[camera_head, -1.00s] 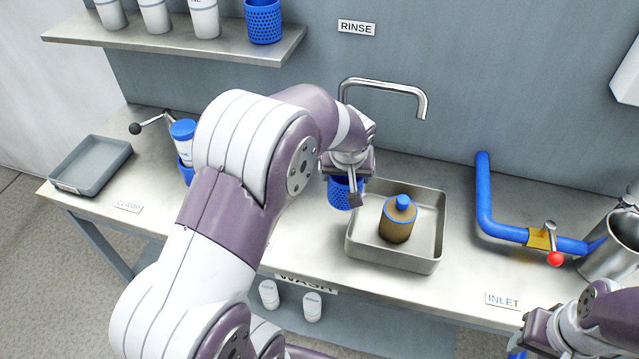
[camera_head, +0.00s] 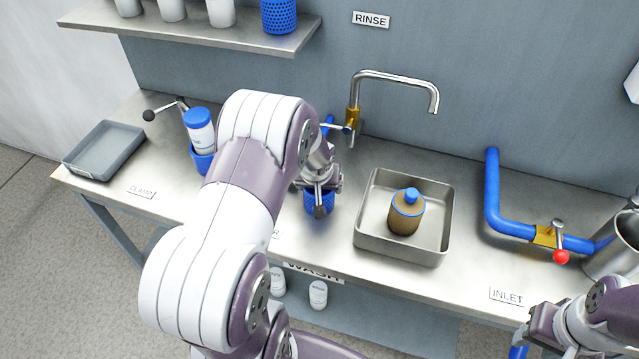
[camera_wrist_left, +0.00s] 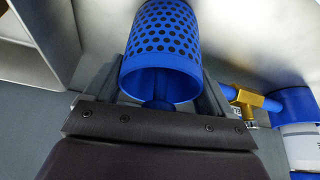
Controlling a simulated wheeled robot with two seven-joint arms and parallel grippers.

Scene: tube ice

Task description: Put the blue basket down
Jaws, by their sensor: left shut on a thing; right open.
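The blue perforated basket (camera_head: 319,204) is in my left gripper (camera_head: 318,188), left of the metal basin. My left gripper is shut on it; much of the hand is behind the wrist. Whether the basket's base touches the bench cannot be told. In the left wrist view the basket (camera_wrist_left: 165,45) fills the top middle, between the two fingers (camera_wrist_left: 163,95). My right gripper (camera_head: 535,328) is open at the lower right, near the INLET label, partly cut off.
The metal basin (camera_head: 445,225) holds a brown bottle (camera_head: 406,218) with a blue cap. A faucet (camera_head: 395,78) stands behind. A white bottle (camera_head: 200,130) sits in a blue holder (camera_head: 203,163) at left, near a grey tray (camera_head: 105,148). Bench around the basket is clear.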

